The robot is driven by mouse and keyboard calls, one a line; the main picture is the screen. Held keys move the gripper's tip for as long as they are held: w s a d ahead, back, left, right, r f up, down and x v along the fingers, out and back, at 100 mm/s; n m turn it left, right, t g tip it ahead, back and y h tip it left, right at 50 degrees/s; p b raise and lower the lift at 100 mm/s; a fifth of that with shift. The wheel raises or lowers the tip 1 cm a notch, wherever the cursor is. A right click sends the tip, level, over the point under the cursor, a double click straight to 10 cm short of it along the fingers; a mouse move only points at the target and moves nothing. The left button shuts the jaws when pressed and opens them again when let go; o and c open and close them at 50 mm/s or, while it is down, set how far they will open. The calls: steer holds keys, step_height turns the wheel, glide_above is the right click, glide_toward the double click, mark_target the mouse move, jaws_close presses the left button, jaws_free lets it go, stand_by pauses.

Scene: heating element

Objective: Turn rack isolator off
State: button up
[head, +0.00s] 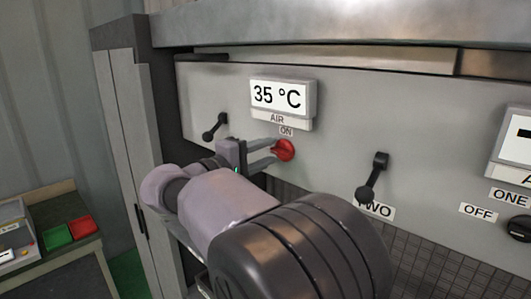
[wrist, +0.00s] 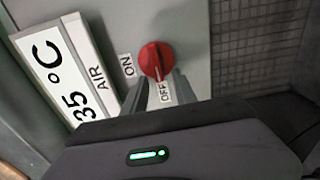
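The red rotary knob (head: 285,150) sits on the grey panel below the AIR display. It also shows in the wrist view (wrist: 156,60), with an ON label to its left and an OFF label (wrist: 166,92) below it. The knob's ridge runs roughly up and down in that picture, its lower end toward OFF. My gripper (head: 272,151) is at the knob, its two fingers apart with the tips close to either side of it. The wrist view shows the gripper (wrist: 162,82) with a gap between the fingers. Contact with the knob cannot be told.
The display (head: 282,101) reads 35 °C just above my gripper. Black levers stand out from the panel at left (head: 215,126) and right (head: 372,177). A black knob (head: 520,228) is far right. A bench with green and red trays (head: 82,227) is at lower left.

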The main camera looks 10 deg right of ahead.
steer(key=v, duration=1.7)
steer(key=shift+s+a, duration=0.15)
